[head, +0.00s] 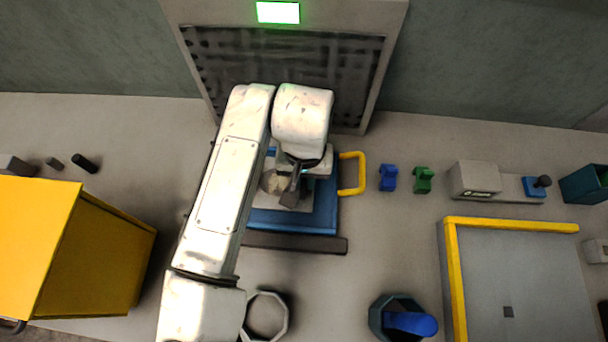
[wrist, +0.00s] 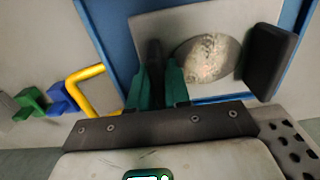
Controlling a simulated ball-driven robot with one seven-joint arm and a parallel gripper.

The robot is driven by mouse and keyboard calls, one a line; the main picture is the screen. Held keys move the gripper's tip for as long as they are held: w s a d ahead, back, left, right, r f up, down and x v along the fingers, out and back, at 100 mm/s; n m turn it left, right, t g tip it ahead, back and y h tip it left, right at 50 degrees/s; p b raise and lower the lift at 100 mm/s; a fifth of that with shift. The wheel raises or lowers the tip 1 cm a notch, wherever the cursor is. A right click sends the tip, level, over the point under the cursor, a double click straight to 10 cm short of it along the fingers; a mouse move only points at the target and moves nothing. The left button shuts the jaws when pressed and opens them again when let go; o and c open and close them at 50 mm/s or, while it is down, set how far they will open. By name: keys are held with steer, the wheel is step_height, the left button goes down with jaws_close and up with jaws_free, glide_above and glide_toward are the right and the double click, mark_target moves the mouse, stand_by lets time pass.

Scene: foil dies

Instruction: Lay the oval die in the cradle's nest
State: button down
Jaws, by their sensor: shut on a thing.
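The oval die (wrist: 208,57) shows in the wrist view as a mottled metallic oval over a pale grey plate (wrist: 185,18). In the head view the die (head: 271,182) is partly hidden by my arm. The cradle (head: 310,222) is blue with a yellow handle (head: 361,173). My gripper (wrist: 158,85) is over the cradle, its teal fingers shut on a narrow dark piece (wrist: 154,58) beside the oval. I cannot tell whether this piece is joined to the die, or whether the die sits in the nest. A dark block (wrist: 268,62) stands on the oval's other side.
A press with a dark grille (head: 290,68) stands behind the cradle. Blue (head: 388,177) and green (head: 423,180) small pieces stand to its right. A yellow-edged tray (head: 530,290) is at the right, a yellow box (head: 95,250) at the left. A grey ring (head: 284,320) lies in front.

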steer(key=shift+f, duration=0.55)
steer(key=shift+f, duration=0.15)
steer(key=c, duration=1.1)
jaws_free()
step_height(320, 180, up, 12)
steer(key=shift+r+b, duration=0.2)
steer(key=shift+b, duration=0.6)
steer(key=shift+f, duration=0.1)
